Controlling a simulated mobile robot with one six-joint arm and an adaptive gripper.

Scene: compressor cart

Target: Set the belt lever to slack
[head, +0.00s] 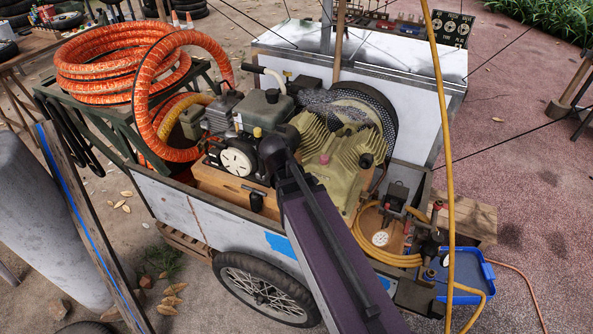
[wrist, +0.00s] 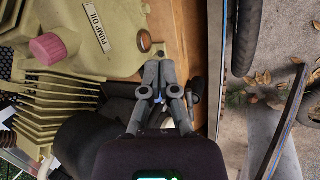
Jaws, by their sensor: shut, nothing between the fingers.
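My gripper (wrist: 160,66) is shut and empty in the wrist view, its fingertips together over the wooden edge beside the olive pump (wrist: 100,70). In the head view my own arm covers the gripper. A small dark knob-like part (wrist: 196,90) is just right of the fingers, apart from the tips; I cannot tell if it is the belt lever. In the head view a dark handle (head: 256,201) shows on the front of the wooden box, left of my arm. No lever is clearly marked slack, so its setting cannot be read.
The pump (head: 340,160) and engine (head: 262,110) fill the cart (head: 205,215). A mesh-covered wheel (head: 372,105) stands behind the pump. Orange hose (head: 120,60) lies coiled at the left. A yellow hose (head: 447,150) crosses the right side. A blue tray (head: 470,275) is at lower right.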

